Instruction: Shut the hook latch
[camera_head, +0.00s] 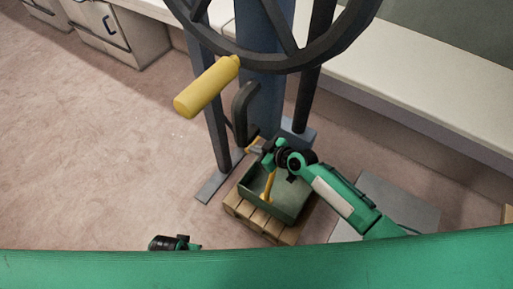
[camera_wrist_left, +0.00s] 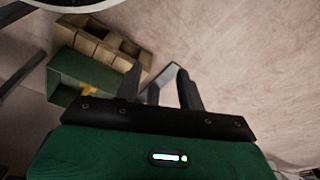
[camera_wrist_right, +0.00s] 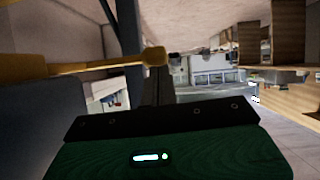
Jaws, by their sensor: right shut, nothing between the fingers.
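My right gripper (camera_head: 258,148) is shut and empty, above the back edge of the green box, beside the blue column. In the right wrist view its closed fingers (camera_wrist_right: 155,85) are just below the knobbed end of a yellow bar (camera_wrist_right: 100,65); I cannot tell whether they touch. A small yellow piece (camera_head: 251,144) shows beside this gripper in the head view. I cannot tell whether the yellow bar is the hook latch; no other hook latch is clear. My left gripper (camera_head: 187,243) is low at the bottom of the head view. Its fingers (camera_wrist_left: 160,88) are apart and empty.
A green open box (camera_head: 289,203) with a yellow-handled thing (camera_head: 269,187) stands on a wooden pallet (camera_head: 258,222). Above are a dark wheel (camera_head: 270,62), a yellow handle (camera_head: 207,88) and a dark bent handle (camera_head: 241,112). A white bench (camera_head: 420,85) runs behind. The left floor is clear.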

